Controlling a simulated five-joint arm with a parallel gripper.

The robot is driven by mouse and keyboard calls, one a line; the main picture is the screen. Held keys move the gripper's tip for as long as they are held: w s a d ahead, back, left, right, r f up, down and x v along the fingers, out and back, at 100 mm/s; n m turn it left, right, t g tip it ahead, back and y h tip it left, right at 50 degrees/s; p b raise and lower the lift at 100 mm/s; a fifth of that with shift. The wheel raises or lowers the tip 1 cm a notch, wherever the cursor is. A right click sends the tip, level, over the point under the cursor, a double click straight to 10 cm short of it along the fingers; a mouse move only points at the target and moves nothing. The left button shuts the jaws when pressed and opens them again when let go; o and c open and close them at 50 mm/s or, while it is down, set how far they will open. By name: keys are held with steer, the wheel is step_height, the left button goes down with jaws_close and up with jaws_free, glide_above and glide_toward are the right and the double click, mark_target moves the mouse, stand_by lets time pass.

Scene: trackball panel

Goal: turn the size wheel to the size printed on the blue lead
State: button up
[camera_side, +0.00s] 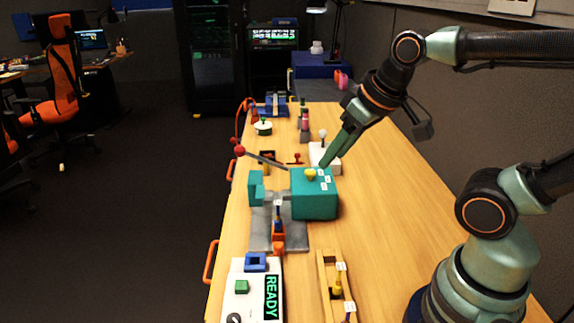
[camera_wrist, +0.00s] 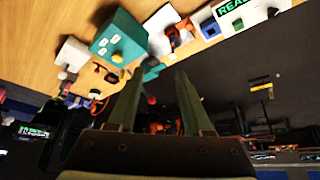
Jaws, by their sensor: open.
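A teal box (camera_side: 313,203) stands mid-table with a yellow wheel (camera_side: 310,174) and small white labels on its top; the print is too small to read. The box (camera_wrist: 117,28) and its yellow wheel (camera_wrist: 117,57) also show in the wrist view. A blue lead (camera_side: 278,213) with a white tag stands in an orange holder in front of the box; its tag is unreadable. My gripper (camera_side: 324,162) points down near the back right of the box top, close to the wheel. Its two fingers (camera_wrist: 158,85) are apart with nothing between them.
A white panel reading READY (camera_side: 240,295) and a wooden rack (camera_side: 325,290) with tagged leads stand in front. A white block with a knob (camera_side: 331,163) is behind my gripper. The table's right side is clear.

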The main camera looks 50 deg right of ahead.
steer(key=shift+o, duration=1.3)
steer(key=g, duration=0.6)
glide_above(310, 171)
step_height(310, 171, down, 3)
step_height(310, 171, down, 11)
steer(key=shift+f, duration=0.15)
jaws_close()
